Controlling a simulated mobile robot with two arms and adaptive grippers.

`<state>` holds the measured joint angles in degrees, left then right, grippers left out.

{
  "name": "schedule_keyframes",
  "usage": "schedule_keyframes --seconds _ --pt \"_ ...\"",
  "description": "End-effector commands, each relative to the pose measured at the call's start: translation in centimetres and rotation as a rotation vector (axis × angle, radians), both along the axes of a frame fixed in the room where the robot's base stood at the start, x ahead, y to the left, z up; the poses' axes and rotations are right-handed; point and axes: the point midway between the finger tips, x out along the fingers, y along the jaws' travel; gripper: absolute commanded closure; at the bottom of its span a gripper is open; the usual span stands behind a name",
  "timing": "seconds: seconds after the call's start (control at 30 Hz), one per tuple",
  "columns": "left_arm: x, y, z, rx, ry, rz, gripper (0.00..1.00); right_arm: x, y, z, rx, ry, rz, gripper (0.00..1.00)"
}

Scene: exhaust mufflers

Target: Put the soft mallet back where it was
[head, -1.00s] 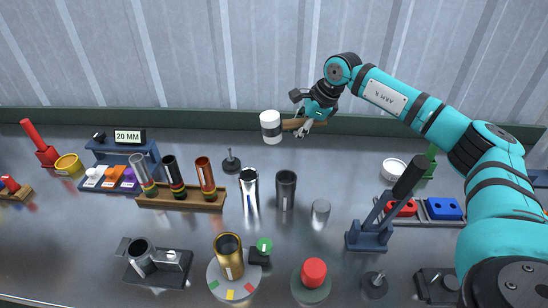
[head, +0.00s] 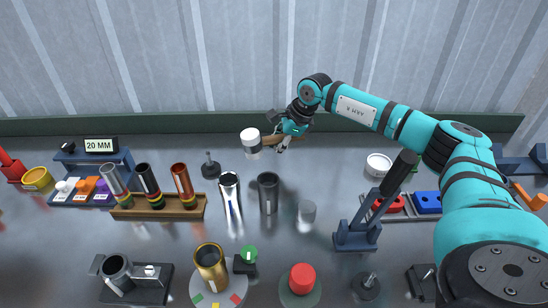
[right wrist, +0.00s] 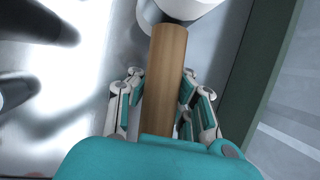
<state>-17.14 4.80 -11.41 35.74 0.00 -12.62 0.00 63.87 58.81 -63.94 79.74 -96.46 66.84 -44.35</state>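The soft mallet has a white head with a dark band (head: 251,141) and a wooden handle (right wrist: 165,80). My right gripper (head: 287,138) is shut on the handle near the back of the bench. In the head view the mallet is above the bench top, with its head pointing left. In the right wrist view the handle runs between the fingers of my right gripper (right wrist: 163,105), and part of the white head (right wrist: 185,8) shows at the top edge. My left gripper is not in view.
A dark blue stand (head: 512,166) is at the far right, partly behind my arm. Several tubes fill the middle. The back strip is mostly clear.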

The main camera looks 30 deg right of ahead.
Motion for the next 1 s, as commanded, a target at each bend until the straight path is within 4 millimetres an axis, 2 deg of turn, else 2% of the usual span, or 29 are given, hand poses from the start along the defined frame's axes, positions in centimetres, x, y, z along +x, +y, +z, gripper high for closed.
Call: schedule_keyframes --seconds 0.37,1.0 --pt "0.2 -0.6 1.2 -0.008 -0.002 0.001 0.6 0.1 0.0 -4.5 0.001 -0.003 0.0 1.0" --pt "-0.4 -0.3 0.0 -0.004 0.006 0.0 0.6 0.1 0.0 -5.9 0.001 -0.004 -0.001 1.0"
